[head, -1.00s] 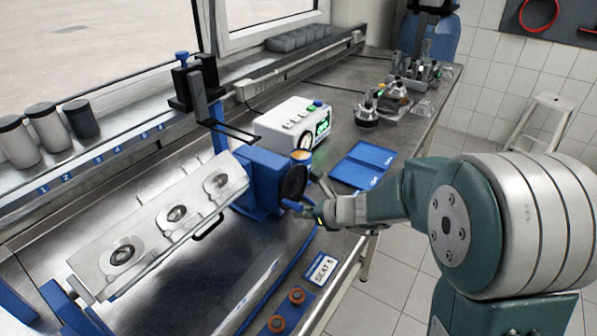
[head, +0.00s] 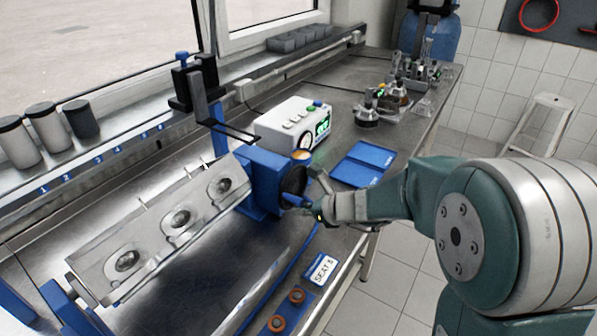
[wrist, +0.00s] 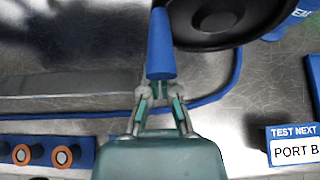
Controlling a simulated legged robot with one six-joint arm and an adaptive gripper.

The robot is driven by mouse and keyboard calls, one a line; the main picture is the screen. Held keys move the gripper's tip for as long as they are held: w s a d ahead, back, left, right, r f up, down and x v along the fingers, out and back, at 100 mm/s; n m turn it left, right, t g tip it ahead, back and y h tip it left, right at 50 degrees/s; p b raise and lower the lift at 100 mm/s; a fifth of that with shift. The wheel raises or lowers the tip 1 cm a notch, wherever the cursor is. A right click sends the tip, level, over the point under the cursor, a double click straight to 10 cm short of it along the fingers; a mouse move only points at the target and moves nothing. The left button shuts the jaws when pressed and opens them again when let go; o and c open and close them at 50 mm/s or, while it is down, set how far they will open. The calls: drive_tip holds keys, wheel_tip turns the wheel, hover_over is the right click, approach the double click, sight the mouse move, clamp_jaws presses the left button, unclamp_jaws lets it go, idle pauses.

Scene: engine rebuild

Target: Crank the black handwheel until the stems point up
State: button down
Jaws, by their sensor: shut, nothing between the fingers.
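The black handwheel (head: 294,183) sits on the right end of the blue gearbox stand (head: 262,180). Its dark rim fills the top of the wrist view (wrist: 215,22). A blue crank handle (wrist: 160,48) sticks out from the wheel. My gripper (wrist: 160,92) is shut at the near end of this handle, with nothing held between its fingers; whether it touches the handle is unclear. The silver cylinder head (head: 160,245) hangs tilted in the fixture, its three round ports facing the camera. Thin stems (head: 143,205) show along its upper edge, leaning up and left.
A white box with a green display (head: 295,125) stands behind the wheel. A "PORT B" label (wrist: 295,152) shows in the wrist view.

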sight(299, 199)
drive_tip(key=shift+r, duration=0.4)
drive_tip(key=shift+r, duration=0.45)
drive_tip(key=shift+r, duration=0.55)
drive_tip(key=shift+w+r, duration=0.1)
drive_tip(key=shift+w+r, duration=0.1)
drive_tip(key=shift+r, duration=0.15)
